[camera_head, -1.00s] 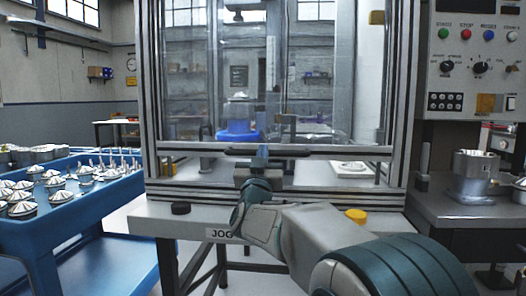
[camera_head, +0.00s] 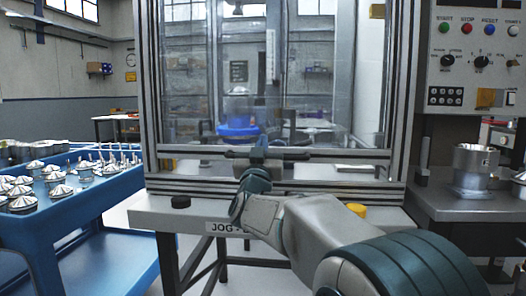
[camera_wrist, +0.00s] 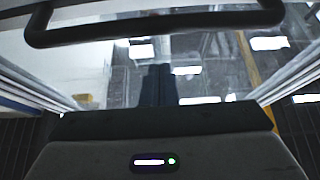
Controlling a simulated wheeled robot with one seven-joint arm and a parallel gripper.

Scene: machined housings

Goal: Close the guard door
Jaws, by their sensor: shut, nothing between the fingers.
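The guard door (camera_head: 190,120) is a clear panel in a grey metal frame, at the front of the machine enclosure. It is lowered most of the way, with a narrow gap under its bottom rail. A dark bar handle (camera_head: 295,155) runs along that rail; in the wrist view the handle (camera_wrist: 100,31) crosses the top. My gripper (camera_head: 259,152) is at the handle's middle in the head view, partly hidden by my wrist. In the wrist view its dark fingers (camera_wrist: 158,70) are together and empty. I cannot tell whether they touch the handle or door.
A control panel (camera_head: 458,75) with buttons is at the right, above a bench holding a metal housing (camera_head: 472,168). A blue cart (camera_head: 110,205) with metal parts stands at the left. A black button (camera_head: 181,202) and a yellow button (camera_head: 357,210) sit on the front ledge.

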